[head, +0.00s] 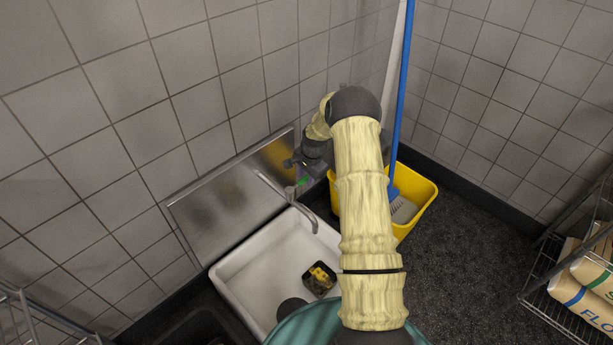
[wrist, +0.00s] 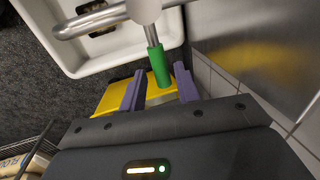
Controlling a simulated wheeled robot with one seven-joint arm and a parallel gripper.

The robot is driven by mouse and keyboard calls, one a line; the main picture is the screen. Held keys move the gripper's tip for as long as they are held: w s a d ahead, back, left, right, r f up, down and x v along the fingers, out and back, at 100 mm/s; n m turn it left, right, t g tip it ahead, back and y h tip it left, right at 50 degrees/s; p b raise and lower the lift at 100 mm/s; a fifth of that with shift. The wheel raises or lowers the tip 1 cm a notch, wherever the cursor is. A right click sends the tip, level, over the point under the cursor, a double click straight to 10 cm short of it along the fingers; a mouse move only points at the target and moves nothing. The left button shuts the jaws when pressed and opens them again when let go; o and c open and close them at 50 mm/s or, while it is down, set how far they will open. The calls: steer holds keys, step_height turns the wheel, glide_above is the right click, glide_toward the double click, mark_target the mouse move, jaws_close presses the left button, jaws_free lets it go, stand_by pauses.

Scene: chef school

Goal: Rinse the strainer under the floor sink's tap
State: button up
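The strainer (head: 320,279) looks like a small dark basket with yellow bits in it. It lies in the white floor sink (head: 240,272), near the right wall. In the wrist view it is mostly hidden behind the spout. The chrome tap (head: 290,195) rises at the sink's back edge, its spout curving over the basin; no water shows. The tap has a green lever (wrist: 159,66). My gripper (wrist: 159,72) is open, with its purple fingers on either side of the lever and gaps visible. My arm hides part of the sink's right side in the head view.
A yellow mop bucket (head: 418,205) with a blue-handled mop (head: 402,90) stands right of the sink. A metal splash plate (head: 225,200) leans along the tiled wall. A wire rack with flour bags (head: 590,285) is at the right. Dark floor between is clear.

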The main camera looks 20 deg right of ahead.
steer(key=shift+a, duration=0.35)
jaws_close()
steer(key=shift+s+r+m+p, duration=0.1)
steer(key=shift+s+m+p, duration=0.7)
steer(key=shift+m+p, duration=0.25)
steer(key=shift+s+m+h+p, duration=0.4)
steer(key=shift+s+m, duration=0.25)
steer(key=shift+m, duration=0.6)
steer(key=shift+o, duration=0.8)
jaws_free()
steer(key=shift+w+a, duration=0.1)
steer(key=shift+o, duration=0.5)
steer(key=shift+d, duration=0.3)
